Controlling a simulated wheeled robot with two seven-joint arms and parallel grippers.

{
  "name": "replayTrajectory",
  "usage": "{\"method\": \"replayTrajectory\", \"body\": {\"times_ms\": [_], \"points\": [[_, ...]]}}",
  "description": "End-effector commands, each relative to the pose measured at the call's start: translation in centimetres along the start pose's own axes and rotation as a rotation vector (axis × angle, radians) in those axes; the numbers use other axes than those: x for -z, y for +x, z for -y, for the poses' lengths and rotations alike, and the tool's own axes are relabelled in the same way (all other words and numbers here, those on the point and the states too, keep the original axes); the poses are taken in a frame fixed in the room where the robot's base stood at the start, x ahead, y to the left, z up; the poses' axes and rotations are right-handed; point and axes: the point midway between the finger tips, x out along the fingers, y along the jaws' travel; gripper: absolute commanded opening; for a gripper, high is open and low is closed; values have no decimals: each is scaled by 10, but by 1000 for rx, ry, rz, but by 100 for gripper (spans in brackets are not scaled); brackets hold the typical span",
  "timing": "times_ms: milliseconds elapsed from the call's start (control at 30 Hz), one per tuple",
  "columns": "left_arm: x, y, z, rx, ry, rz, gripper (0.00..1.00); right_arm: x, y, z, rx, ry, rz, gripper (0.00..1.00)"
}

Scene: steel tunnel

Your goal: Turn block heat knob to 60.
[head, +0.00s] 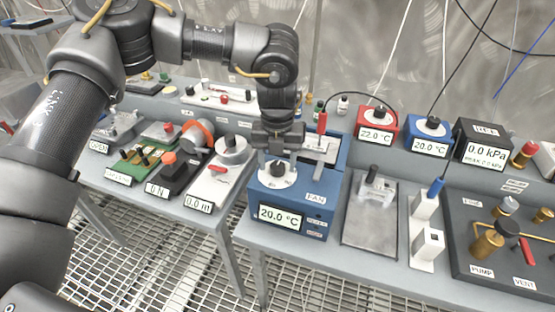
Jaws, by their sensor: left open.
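The blue block heater (288,208) stands near the front edge of the bench, and its front display (280,217) reads 20.0 °C. On its top left is a white dial (264,181) with a dark knob (278,172). My left gripper (277,158) points down at the knob from above, open, with its fingers close to it. I cannot tell whether the fingers touch the knob. The dial's markings are too small to read. My right gripper is not in view.
A red-handled tool (322,122) stands upright at the heater's back. A red unit (377,123) reads 22.0 °C and a blue unit (429,136) reads 20.0 °C behind to the right. A grey plate with a clear fixture (370,218) lies right. A white-based instrument (218,180) is left.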

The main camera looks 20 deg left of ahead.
Motion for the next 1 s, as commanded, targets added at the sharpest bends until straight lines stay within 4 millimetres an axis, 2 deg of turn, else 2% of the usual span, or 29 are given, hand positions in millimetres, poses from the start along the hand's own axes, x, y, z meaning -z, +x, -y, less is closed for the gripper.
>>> {"method": "replayTrajectory", "body": {"times_ms": [133, 467, 767, 1000], "points": [[0, 0, 0, 0, 0, 0, 54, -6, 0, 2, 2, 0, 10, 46], [0, 0, 0, 0, 0, 0, 11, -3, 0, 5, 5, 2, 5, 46], [0, 0, 0, 0, 37, 0, 11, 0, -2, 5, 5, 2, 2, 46], [0, -1, 0, 1, 177, 0, 11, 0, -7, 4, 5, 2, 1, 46]]}}
